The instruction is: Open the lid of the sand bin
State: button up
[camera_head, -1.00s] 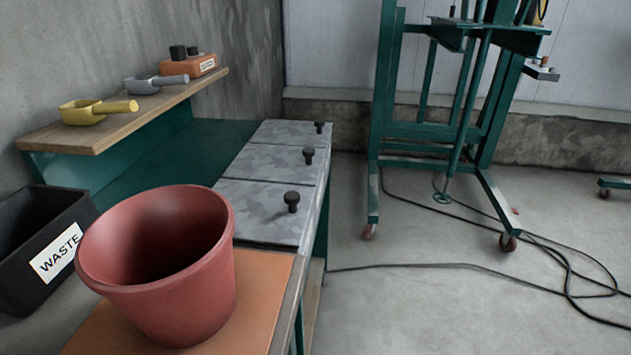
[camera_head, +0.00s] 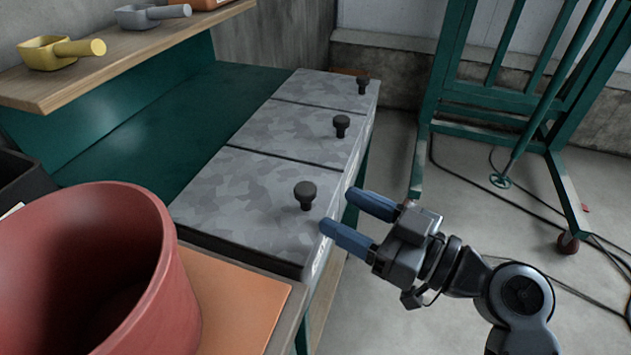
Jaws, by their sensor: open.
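Three closed grey mottled lids lie in a row on the bench, each with a black knob near its right edge: the near lid (camera_head: 245,205), the middle lid (camera_head: 295,135) and the far lid (camera_head: 325,92). The near knob (camera_head: 305,194), middle knob (camera_head: 341,125) and far knob (camera_head: 362,85) stand upright. I cannot read which bin holds sand; the front labels are seen too edge-on. My gripper (camera_head: 346,213), with two blue fingers, is open and empty. It is just right of the near knob and looks apart from it.
A red pot (camera_head: 110,270) stands on the orange mat (camera_head: 235,300) in front of the near lid. A wooden shelf (camera_head: 130,58) at the left holds a yellow scoop (camera_head: 58,52) and a grey scoop (camera_head: 150,14). A green wheeled frame (camera_head: 490,125) stands at the right. Cables lie on the floor.

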aim_at(314, 197)
jog(key=shift+w+a+r, duration=0.2)
jog(key=shift+w+a, duration=0.2)
jog(key=shift+a, duration=0.1)
jog(key=p+x, duration=0.1)
jog(key=x, duration=0.5)
jog(key=shift+w+a, duration=0.15)
jog(key=shift+a, duration=0.15)
grip_shut()
jog(key=shift+f, duration=0.1)
